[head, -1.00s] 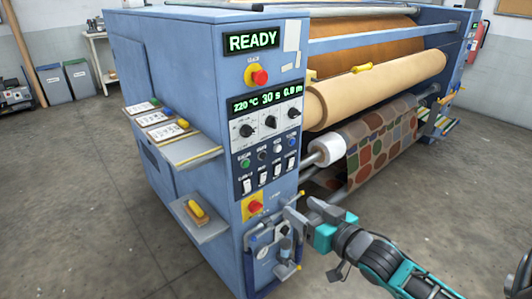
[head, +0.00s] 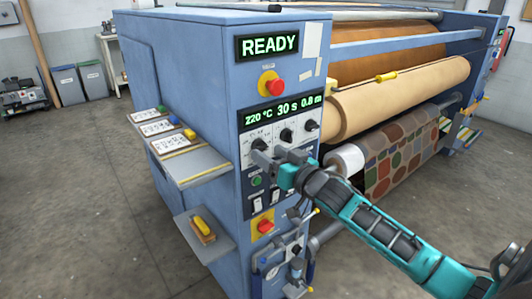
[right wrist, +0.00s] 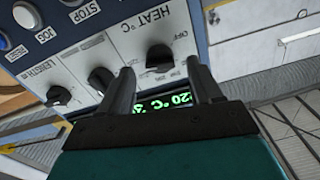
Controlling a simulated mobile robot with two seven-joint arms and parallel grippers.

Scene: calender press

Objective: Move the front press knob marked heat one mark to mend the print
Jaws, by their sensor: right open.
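The heat knob (right wrist: 160,57) is a dark knob on a pale panel in the right wrist view, next to the printed words HEAT °C and OFF. In the head view the heat knob (head: 257,142) is the left one of the row, partly covered by my gripper. My right gripper (head: 258,156) is in front of the control panel, just below that knob. In the right wrist view its open fingers (right wrist: 163,80) lie to either side of the knob, with nothing held. Contact cannot be told. My left gripper is not in view.
The display (head: 284,111) reads 220 °C, 30 s and 0.8 m; the upper sign (head: 269,45) reads READY. A red stop button (head: 269,83) is above, and another (head: 264,226) below. Side shelves (head: 190,166) jut out at left. Rollers with patterned cloth (head: 402,158) are at right.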

